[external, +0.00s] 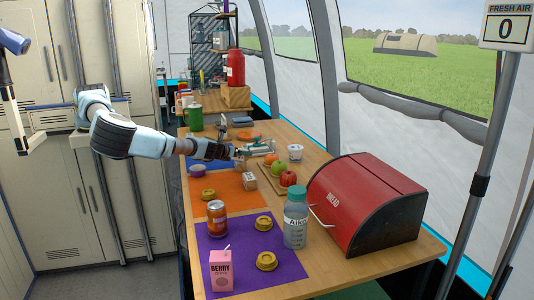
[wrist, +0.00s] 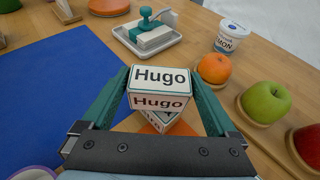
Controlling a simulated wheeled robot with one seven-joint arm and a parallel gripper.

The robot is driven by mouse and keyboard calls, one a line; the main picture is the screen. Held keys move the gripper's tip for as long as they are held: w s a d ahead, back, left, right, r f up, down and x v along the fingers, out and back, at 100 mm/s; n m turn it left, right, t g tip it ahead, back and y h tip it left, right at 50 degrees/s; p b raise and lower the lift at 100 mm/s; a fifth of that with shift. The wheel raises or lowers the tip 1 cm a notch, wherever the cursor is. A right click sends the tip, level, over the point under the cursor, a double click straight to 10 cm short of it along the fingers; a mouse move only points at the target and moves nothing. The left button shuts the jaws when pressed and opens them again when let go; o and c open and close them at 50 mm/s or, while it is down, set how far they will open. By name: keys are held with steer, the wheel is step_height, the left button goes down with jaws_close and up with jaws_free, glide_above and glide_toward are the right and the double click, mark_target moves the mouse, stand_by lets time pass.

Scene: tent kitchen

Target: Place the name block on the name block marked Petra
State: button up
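My gripper (wrist: 160,82) has a teal finger along each side of a white name block (wrist: 160,79) that reads "Hugo" on its top and front faces. The fingers look closed against its sides. A second white block (wrist: 152,127) shows partly beneath and nearer, at the orange mat; the held block covers most of its lettering. In the external view my gripper (external: 238,157) is over the table's middle, and a white block (external: 249,183) stands near the orange mat's right edge. Its name is too small to read there. I cannot make out the name Petra anywhere.
A tray with a teal stamp (wrist: 152,34), a white cup (wrist: 230,36), an orange (wrist: 214,68) and a green apple (wrist: 264,103) stand beyond and right. The blue mat (wrist: 60,90) is clear nearby. A can (external: 217,218), bottle (external: 296,222) and red bread box (external: 365,205) stand nearer the external camera.

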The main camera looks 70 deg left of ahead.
steer(key=shift+o, duration=0.2)
steer(key=shift+r, duration=0.25)
steer(key=b+v, duration=0.2)
steer(key=v, duration=1)
steer(key=shift+a+f, duration=0.1)
